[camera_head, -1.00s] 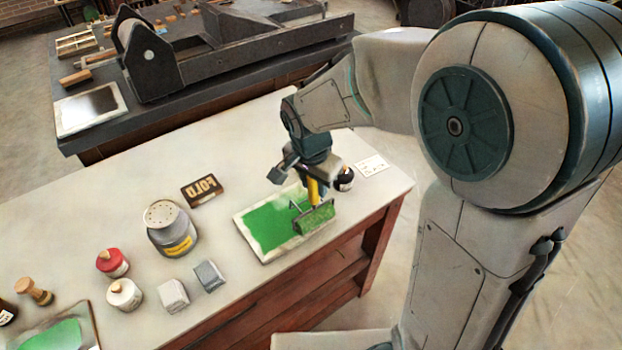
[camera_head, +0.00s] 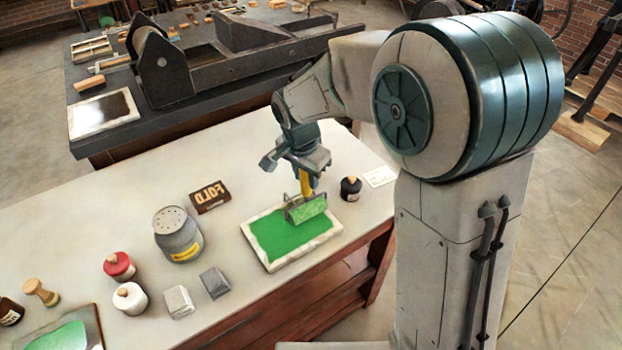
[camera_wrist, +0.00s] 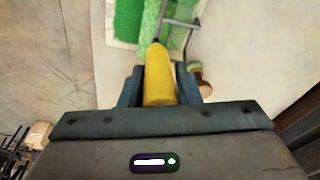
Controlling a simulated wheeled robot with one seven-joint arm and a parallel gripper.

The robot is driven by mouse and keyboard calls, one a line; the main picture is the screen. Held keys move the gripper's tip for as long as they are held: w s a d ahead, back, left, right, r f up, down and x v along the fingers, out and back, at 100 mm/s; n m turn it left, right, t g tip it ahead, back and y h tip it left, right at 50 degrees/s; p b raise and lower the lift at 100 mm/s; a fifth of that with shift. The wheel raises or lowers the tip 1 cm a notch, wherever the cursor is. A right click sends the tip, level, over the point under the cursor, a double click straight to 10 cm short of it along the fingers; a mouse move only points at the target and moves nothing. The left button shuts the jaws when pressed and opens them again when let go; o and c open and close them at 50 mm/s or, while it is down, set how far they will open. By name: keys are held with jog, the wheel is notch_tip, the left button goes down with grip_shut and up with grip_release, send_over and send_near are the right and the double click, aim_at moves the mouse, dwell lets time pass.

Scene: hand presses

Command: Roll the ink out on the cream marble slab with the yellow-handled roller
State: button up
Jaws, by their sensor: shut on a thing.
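My gripper (camera_head: 303,172) points down over the cream marble slab (camera_head: 306,248) and is shut on the yellow handle of the roller (camera_head: 306,209). In the wrist view the yellow handle (camera_wrist: 160,80) sits between the two dark fingers. The roller's drum is coated green and lies over the slab's far right part. I cannot tell if it presses on the slab or hovers just above. Green ink (camera_head: 285,237) covers most of the slab's face, with a pale rim around it. The drum hides the ink under it.
Left are a grey tin (camera_head: 178,235), a FOLD box (camera_head: 210,197), two grey blocks and red and white jars. Another inked slab (camera_head: 92,325) lies front left. A press stands behind.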

jog(key=shift+w+a, duration=1.5)
jog(key=shift+w, duration=0.7)
jog(key=shift+s+d+b, duration=0.35)
jog(key=shift+s+d, duration=0.3)
jog(key=shift+s, duration=0.3)
jog(key=shift+s+d+b, duration=0.3)
jog(key=shift+s+d, duration=0.35)
jog(key=shift+s, duration=0.3)
jog(key=shift+s+d+b, duration=0.35)
jog(key=shift+s+d, duration=0.3)
jog(key=shift+s, duration=0.3)
jog(key=s+d, duration=0.1)
jog(key=s, duration=0.1)
jog(key=s+d+b, duration=0.1)
jog(key=s, duration=0.1)
jog(key=shift+d, duration=0.3)
jog(key=shift+r, duration=0.1)
notch_tip(320, 180, up, 4)
jog(key=p, duration=0.2)
jog(key=shift+p, duration=0.35)
jog(key=shift+w, duration=0.1)
